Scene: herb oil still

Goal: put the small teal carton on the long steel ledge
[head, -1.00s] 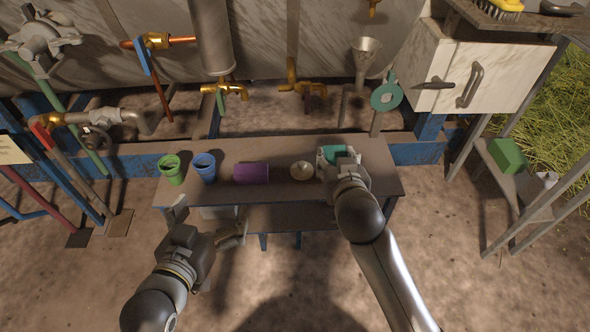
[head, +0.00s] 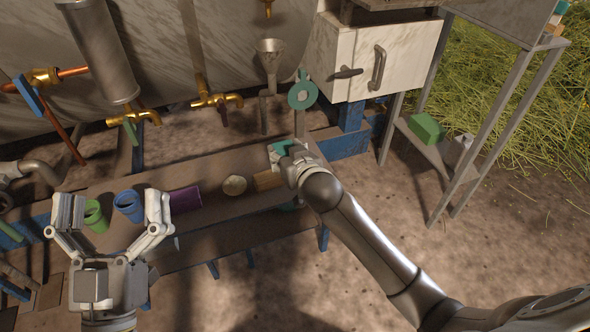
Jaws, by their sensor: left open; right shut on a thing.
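The small teal carton (head: 287,146) shows only in part, at the far right end of the long bench. My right gripper (head: 283,152) is shut on it and hides most of it. I cannot tell whether the carton touches the bench or hangs just above it. The long, flat, dark bench top (head: 225,212) may be the steel ledge; the frames do not make this certain. My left gripper (head: 112,205) is open and empty, fingers up, in front of the bench's left part.
On the bench are a green cup (head: 96,216), a blue cup (head: 129,206), a purple container (head: 186,199), a pale round dish (head: 234,185) and a tan block (head: 266,181). A side shelf (head: 424,148) at right holds a green box (head: 427,128). A white cabinet (head: 383,58) overhangs behind.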

